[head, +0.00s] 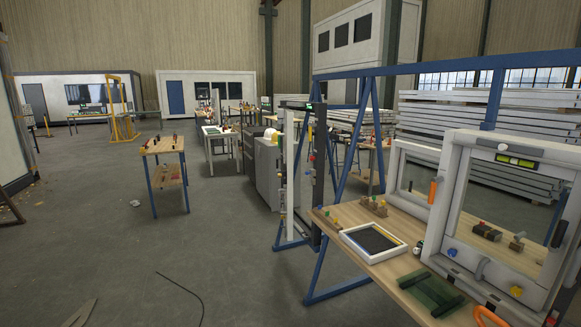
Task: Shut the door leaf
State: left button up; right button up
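A large white frame (453,195) with an open or clear middle stands upright on the wooden workbench at the right edge. A second white frame part (398,168) stands behind it and to its left, partly hidden by it. I cannot tell for sure which of the two is the door leaf, or how far it stands open. An orange handle (433,190) is on the left side of the large frame and a dark handle (559,233) on its right side. Neither of my grippers is in view.
The workbench (372,280) holds a framed dark panel (374,242), a green plate (432,292) and small blocks. A blue metal rack (322,270) surrounds it. A dark cable (186,290) lies on the floor. The floor at left is mostly open, with a small wooden table (163,146).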

aim_at(283, 169)
jog(key=i+j+z, duration=0.1)
jog(key=i+j, duration=0.25)
jog(key=i, duration=0.25)
jog(key=i+j+z, duration=0.1)
jog(key=i+j, duration=0.3)
jog(key=i, duration=0.2)
jog(key=i+j, duration=0.45)
jog(key=i+l+z, duration=0.05)
jog(key=i, duration=0.1)
